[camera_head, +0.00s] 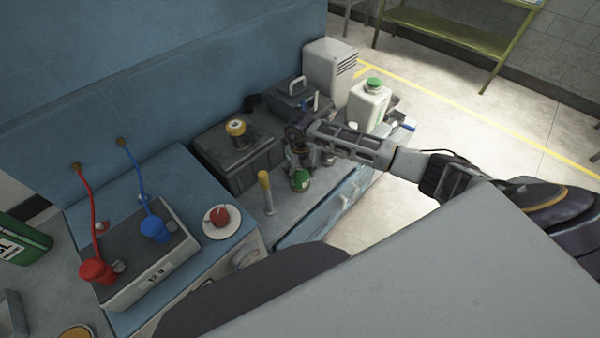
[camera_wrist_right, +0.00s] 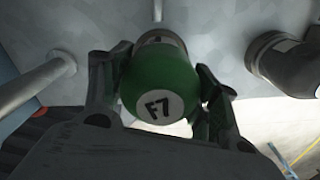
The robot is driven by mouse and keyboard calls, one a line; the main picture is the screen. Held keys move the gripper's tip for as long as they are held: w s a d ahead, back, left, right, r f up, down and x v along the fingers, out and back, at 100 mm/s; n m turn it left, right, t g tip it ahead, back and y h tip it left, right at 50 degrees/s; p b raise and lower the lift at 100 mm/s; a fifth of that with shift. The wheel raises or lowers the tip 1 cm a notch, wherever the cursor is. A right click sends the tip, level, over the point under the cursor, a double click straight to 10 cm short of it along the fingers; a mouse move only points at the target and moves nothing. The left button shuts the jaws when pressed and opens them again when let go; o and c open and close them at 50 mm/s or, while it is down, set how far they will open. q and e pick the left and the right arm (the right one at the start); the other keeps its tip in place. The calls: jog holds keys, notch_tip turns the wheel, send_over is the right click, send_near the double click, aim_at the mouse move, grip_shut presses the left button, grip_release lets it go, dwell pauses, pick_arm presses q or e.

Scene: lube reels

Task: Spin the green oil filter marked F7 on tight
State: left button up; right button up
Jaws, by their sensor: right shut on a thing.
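The green oil filter marked F7 (camera_wrist_right: 160,82) fills the middle of the right wrist view, its white F7 label facing the camera. Its far end meets a pale round fitting (camera_wrist_right: 158,37) on a grey surface; I cannot tell how tightly it sits. In the head view the filter (camera_head: 301,180) shows as a small green shape below my right gripper (camera_head: 301,152). The fingers of my right gripper (camera_wrist_right: 160,98) stand on both sides of the filter and are shut on it. My left gripper is not in view.
A yellow-topped post (camera_head: 266,192) stands left of the filter. A dark box with a yellow cap (camera_head: 236,128) is behind it. A white bottle with a green cap (camera_head: 370,102) stands at the back right. A red knob on a white dish (camera_head: 221,218) sits left. A dark elbow pipe (camera_wrist_right: 283,62) is close right of the filter.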

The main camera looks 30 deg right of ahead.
jog(key=shift+m, duration=0.6)
jog(key=shift+m+p, duration=0.4)
jog(key=shift+m, duration=0.2)
jog(key=shift+m+p, duration=0.3)
jog(key=shift+m, duration=0.8)
jog(key=o, duration=1.3)
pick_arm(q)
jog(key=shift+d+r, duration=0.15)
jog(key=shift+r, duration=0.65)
pick_arm(e)
jog(key=shift+r, duration=6)
